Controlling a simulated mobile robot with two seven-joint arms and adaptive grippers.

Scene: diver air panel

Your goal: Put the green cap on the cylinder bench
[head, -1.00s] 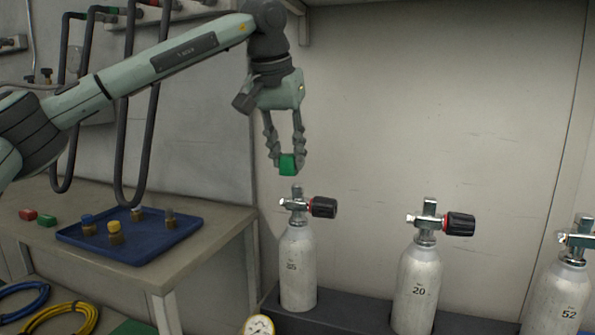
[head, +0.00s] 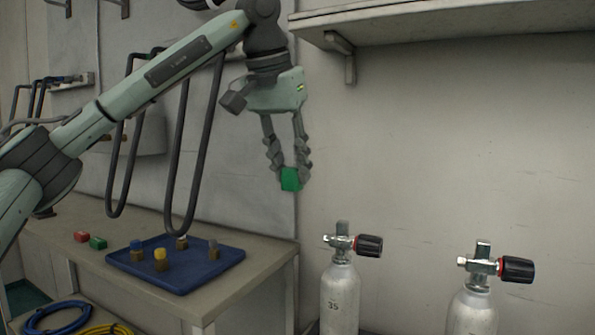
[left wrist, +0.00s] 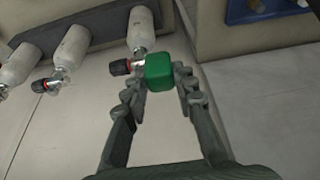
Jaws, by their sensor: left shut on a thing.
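My left gripper (head: 289,172) is shut on a green cap (head: 291,180), held in the air between its fingertips. In the left wrist view the green cap (left wrist: 160,71) sits between the fingers of the left gripper (left wrist: 161,88). In the head view the cap is above and left of the nearest grey cylinder, marked 35 (head: 340,298), and apart from it. A second cylinder (head: 472,312) stands further right. Both have a metal valve with a black knob. The cylinder bench (left wrist: 101,36) shows in the left wrist view under the cylinders. My right gripper is not in view.
A workbench (head: 232,283) at left holds a blue tray (head: 205,272) with several capped fittings. A red block (head: 81,237) and a green block (head: 98,243) lie beside the tray. Dark hoses (head: 180,150) hang above. A shelf (head: 450,27) juts out at upper right.

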